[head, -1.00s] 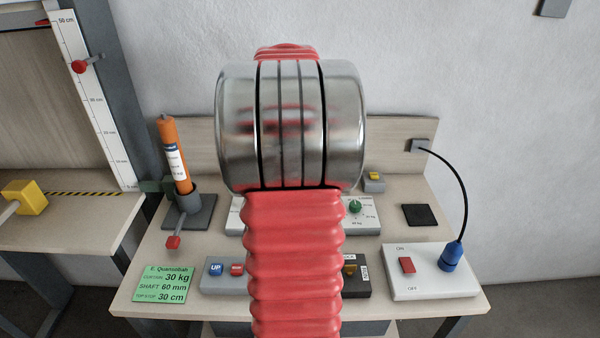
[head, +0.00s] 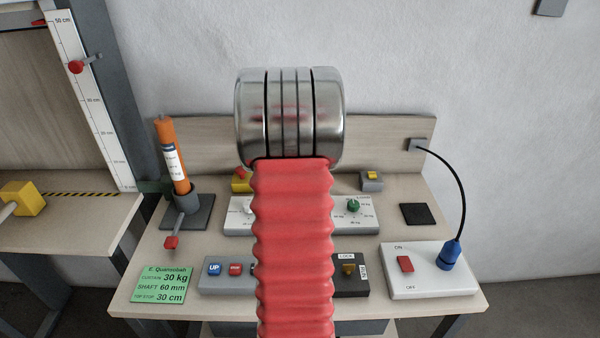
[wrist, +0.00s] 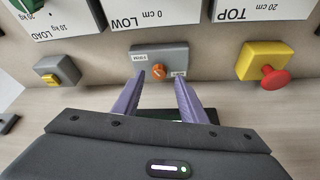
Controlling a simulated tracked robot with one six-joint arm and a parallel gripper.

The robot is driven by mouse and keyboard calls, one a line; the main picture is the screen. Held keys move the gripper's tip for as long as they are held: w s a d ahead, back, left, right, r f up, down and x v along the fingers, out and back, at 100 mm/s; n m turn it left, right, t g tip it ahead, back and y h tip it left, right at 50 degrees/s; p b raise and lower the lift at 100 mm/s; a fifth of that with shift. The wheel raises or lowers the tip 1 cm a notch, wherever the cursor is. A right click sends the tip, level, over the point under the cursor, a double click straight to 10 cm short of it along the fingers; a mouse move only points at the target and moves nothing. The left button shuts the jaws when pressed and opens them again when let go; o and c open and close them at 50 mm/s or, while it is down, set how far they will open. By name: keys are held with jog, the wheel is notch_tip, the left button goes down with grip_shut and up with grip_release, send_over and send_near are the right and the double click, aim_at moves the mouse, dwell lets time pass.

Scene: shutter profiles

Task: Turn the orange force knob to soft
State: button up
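The orange force knob (wrist: 158,72) shows in the wrist view on the front of a small grey box (wrist: 172,54). It has a pale mark, too small to read its direction surely. Two small white labels sit on the box, one at each side of the knob, and their text is not clearly legible. My gripper (wrist: 160,82) is open, with one purple finger at each side of the knob. I cannot tell whether either finger touches it. In the head view, my arm hides the knob and my gripper.
A red mushroom button (wrist: 274,78) on a yellow box (wrist: 256,60) stands at one side, and a grey box with a yellow button (wrist: 50,78) at the other. White dial panels (head: 355,215) lie in front. An orange cylinder (head: 172,155) stands at left in the head view.

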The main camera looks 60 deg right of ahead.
jog(key=shift+x, duration=1.5)
jog(key=shift+c, duration=0.6)
grip_shut()
jog(key=shift+d, duration=0.1)
